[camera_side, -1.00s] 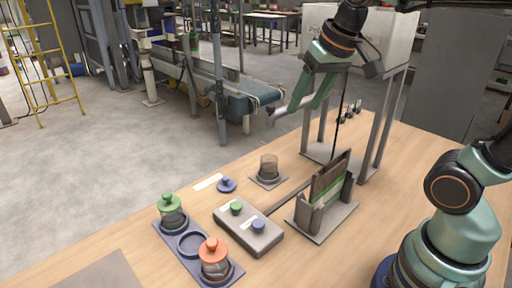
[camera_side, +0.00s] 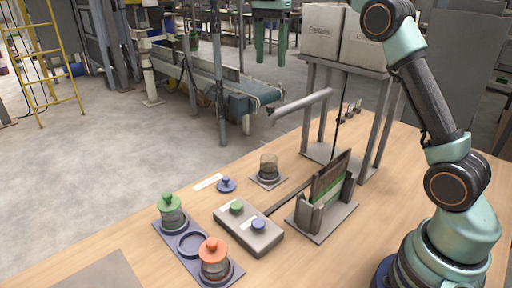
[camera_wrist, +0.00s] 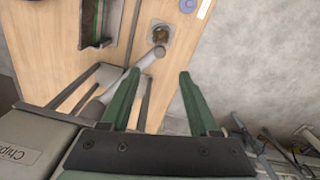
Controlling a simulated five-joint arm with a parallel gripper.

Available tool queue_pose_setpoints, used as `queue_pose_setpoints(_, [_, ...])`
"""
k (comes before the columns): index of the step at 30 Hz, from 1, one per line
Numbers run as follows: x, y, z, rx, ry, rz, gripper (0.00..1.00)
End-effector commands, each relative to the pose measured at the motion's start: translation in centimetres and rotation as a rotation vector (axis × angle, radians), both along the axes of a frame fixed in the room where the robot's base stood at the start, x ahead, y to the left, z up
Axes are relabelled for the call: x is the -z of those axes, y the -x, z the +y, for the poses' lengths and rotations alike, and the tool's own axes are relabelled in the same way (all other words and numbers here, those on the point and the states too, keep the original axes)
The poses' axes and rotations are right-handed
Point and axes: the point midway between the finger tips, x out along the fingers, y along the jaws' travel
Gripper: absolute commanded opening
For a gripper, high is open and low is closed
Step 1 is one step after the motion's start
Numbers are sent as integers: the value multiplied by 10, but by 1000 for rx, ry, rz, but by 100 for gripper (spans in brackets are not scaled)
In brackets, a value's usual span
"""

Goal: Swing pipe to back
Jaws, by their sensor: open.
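The grey pipe (camera_side: 302,102) slants out to the left from under the bins in the side view, its free end toward the conveyor. In the wrist view the pipe (camera_wrist: 150,58) runs from lower left to its open end near the glass jar. My gripper (camera_side: 271,58) is at the top of the side view, fingers pointing down, above and apart from the pipe. In the wrist view my gripper (camera_wrist: 158,78) has its two green fingers spread wide with nothing held between them. The pipe's inner end is partly hidden by the stand.
Two bins, Pellets (camera_side: 324,32) and Chips (camera_side: 362,45), sit on a metal stand (camera_side: 385,125). Below are a bag in a holder (camera_side: 325,205), a jar (camera_side: 269,167), a button box (camera_side: 248,228) and a tray (camera_side: 192,244) with lidded jars. Space left of the pipe is clear.

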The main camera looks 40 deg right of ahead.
Motion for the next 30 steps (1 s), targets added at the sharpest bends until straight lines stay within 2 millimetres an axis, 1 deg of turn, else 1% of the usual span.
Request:
queue_pose_setpoints(3, [4,-4,-3,47,-2,17,62])
queue_pose_setpoints(8, [7,-4,-4,62,-2,21,62])
queue_pose_setpoints(17, [29,-2,-4,60,-1,22,62])
queue_pose_setpoints(23, [53,-1,-4,59,-2,21,62])
queue_pose_setpoints(30, [91,0,-4,59,-1,22,62])
